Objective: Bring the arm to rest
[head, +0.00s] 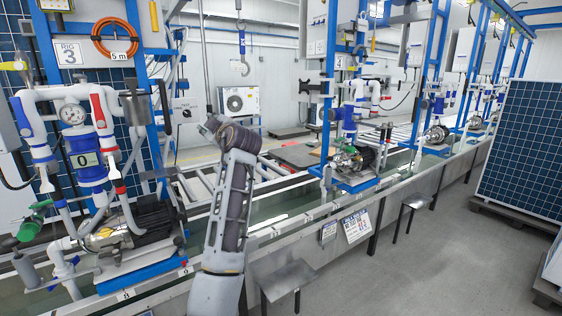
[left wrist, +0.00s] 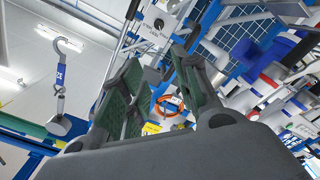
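My left arm rises from the bottom middle of the head view, in front of the long bench. Its forearm stands nearly upright and bends at the top, with the left gripper (head: 210,125) pointing up and to the left, small and partly hidden by the wrist. In the left wrist view the two green-padded fingers of the gripper (left wrist: 158,85) stand apart with nothing held between them. Only background shows through the gap. The right gripper is in neither view.
The rig 3 pump station (head: 85,150) with its gauge and pipes stands left of my arm. An orange hose coil (head: 115,38) hangs above it. A hook (head: 240,45) hangs behind the arm. A small grey stool (head: 288,280) stands right of it.

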